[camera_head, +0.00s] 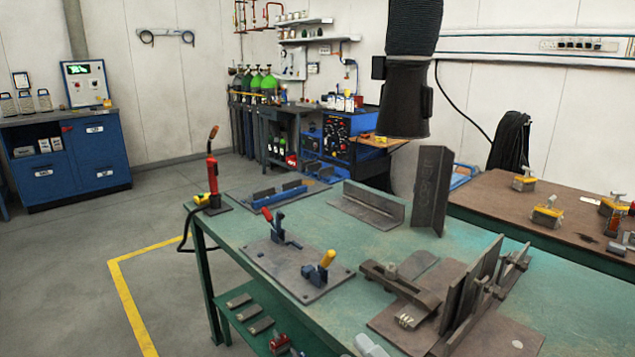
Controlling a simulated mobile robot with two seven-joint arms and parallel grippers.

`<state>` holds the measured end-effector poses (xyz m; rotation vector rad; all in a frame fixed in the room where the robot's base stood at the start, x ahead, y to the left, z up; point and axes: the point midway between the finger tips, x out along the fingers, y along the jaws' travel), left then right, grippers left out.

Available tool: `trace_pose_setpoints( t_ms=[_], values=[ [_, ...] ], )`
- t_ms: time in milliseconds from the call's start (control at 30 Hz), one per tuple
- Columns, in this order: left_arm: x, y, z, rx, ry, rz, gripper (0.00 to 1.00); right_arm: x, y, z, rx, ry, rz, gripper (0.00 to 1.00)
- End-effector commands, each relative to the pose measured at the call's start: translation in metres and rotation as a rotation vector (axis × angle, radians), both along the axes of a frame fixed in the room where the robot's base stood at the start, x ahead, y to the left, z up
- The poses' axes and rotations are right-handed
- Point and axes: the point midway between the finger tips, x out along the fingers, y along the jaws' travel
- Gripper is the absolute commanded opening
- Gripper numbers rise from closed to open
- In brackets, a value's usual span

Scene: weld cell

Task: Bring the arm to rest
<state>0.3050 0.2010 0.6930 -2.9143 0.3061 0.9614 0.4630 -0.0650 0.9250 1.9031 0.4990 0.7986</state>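Neither of my arms shows in the head view, and neither gripper is in view. A green-topped welding table (335,240) fills the middle and lower right. On it stand a base plate with two toggle clamps (300,270), one red-handled and one yellow-handled. A tall steel angle piece (432,190) stands upright, and a lower angle piece (367,205) lies to its left. A fixture with upright plates (470,285) is at the lower right. A red welding torch (212,172) stands in a holder at the table's left corner.
A black extraction hood (404,95) hangs above the table's far side. A brown table (560,215) with yellow clamps stands at the right. Gas cylinders (262,85), a blue welding machine (338,135) and a blue cabinet (70,160) are behind. The floor at left is clear.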

Motion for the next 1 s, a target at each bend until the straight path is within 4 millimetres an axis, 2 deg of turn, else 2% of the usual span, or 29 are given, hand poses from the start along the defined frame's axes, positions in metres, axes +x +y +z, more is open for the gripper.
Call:
trace_pose_setpoints(
  t_ms=[33,133,233,400,500,600,700,1000],
  values=[
    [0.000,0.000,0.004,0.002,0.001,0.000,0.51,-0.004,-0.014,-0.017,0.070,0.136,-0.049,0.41],
    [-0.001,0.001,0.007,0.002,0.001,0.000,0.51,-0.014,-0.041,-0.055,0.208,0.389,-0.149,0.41],
    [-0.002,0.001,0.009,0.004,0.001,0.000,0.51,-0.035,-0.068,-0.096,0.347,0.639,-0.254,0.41],
    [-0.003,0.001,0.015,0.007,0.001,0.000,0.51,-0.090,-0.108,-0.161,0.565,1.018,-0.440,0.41],
    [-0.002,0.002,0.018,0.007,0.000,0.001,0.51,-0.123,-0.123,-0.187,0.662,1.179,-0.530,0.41],
    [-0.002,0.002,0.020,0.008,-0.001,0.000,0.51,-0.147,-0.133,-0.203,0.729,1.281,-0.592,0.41],
    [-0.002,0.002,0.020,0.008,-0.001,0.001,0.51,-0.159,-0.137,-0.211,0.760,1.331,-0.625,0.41],
    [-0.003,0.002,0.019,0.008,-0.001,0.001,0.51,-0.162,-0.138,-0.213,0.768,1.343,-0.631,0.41]
  ],
)
